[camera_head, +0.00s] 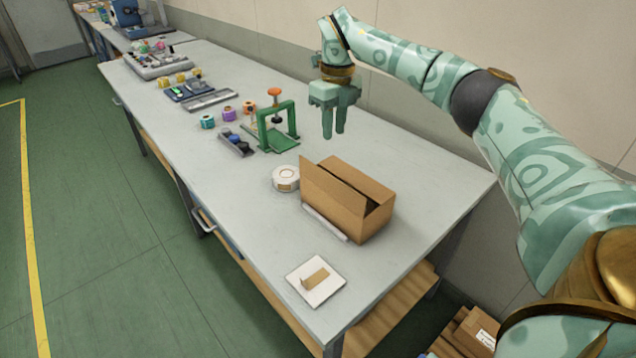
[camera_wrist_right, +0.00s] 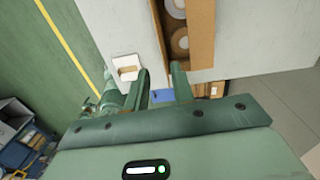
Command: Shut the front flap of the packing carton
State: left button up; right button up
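The packing carton (camera_head: 372,222) stands on the grey table. Its front flap (camera_head: 328,188) stands up along the left side, above a dark gap in the top. In the right wrist view, the carton (camera_wrist_right: 203,32) is partly open from above, with pale rolls (camera_wrist_right: 179,42) inside. My right gripper (camera_head: 334,128) hangs fingers down, above and behind the carton in the head view, apart from it. Its two fingers (camera_wrist_right: 161,88) show a gap with nothing held between them. My left gripper is not identifiable in either view.
A white tape roll (camera_head: 286,178) sits beside the carton at left, with a grey strip (camera_head: 325,222) along its front base. A white pad (camera_head: 316,281) lies near the front corner. A green press (camera_head: 276,128) stands further back. The table's right end is clear.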

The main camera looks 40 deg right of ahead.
aim_at(329, 193)
jog(key=f+b, duration=0.1)
jog(key=f, duration=0.4)
jog(key=f+b, duration=0.2)
jog(key=f, duration=0.3)
jog(key=f+b, duration=0.1)
jog(key=f, duration=0.5)
jog(key=shift+a+f+b, duration=0.1)
jog(key=shift+a+b, duration=0.2)
jog(key=shift+b, duration=0.05)
grip_shut()
